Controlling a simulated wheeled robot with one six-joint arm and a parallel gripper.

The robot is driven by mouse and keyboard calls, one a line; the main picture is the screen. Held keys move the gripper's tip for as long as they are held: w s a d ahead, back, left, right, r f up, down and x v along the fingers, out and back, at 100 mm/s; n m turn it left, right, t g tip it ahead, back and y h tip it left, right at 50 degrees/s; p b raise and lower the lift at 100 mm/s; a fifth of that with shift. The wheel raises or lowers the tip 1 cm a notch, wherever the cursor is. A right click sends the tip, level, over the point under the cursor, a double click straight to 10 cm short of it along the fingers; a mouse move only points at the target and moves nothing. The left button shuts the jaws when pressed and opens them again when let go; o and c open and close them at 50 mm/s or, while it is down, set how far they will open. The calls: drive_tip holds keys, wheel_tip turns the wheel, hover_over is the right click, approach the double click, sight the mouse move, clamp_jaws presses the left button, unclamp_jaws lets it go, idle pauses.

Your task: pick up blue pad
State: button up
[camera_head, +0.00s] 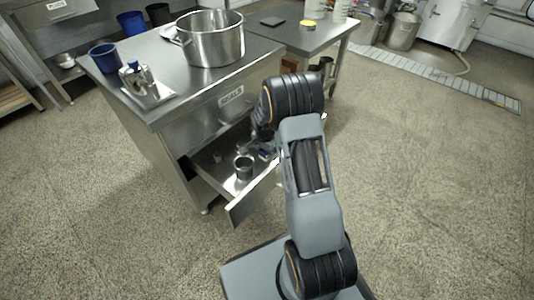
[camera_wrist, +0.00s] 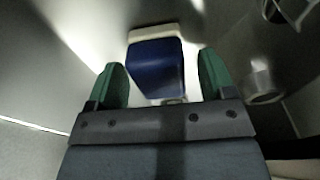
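The blue pad (camera_wrist: 157,70) is a dark blue block with a cream strip along its far edge. It lies in the open drawer (camera_head: 238,209); a small blue patch of it shows in the head view (camera_head: 264,153), partly hidden by my arm. My gripper (camera_wrist: 159,62) is open, with its green fingertips apart to the left and right of the pad in the wrist view. Gaps show between the fingers and the pad, and I cannot tell how far above it they are. In the head view my arm mostly hides the gripper.
A metal cup (camera_head: 243,167) stands in the drawer close by. The drawer walls surround the pad. The steel cabinet top (camera_head: 190,88) above carries a large pot (camera_head: 212,45), a blue container (camera_head: 104,58) and a small metal device (camera_head: 137,76). The floor at right is clear.

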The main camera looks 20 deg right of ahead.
drive_tip(key=c, duration=0.9)
drive_tip(key=shift+r, duration=0.1)
drive_tip(key=shift+c, duration=0.2)
wheel_tip(320, 180, up, 10)
drive_tip(key=p, duration=0.4)
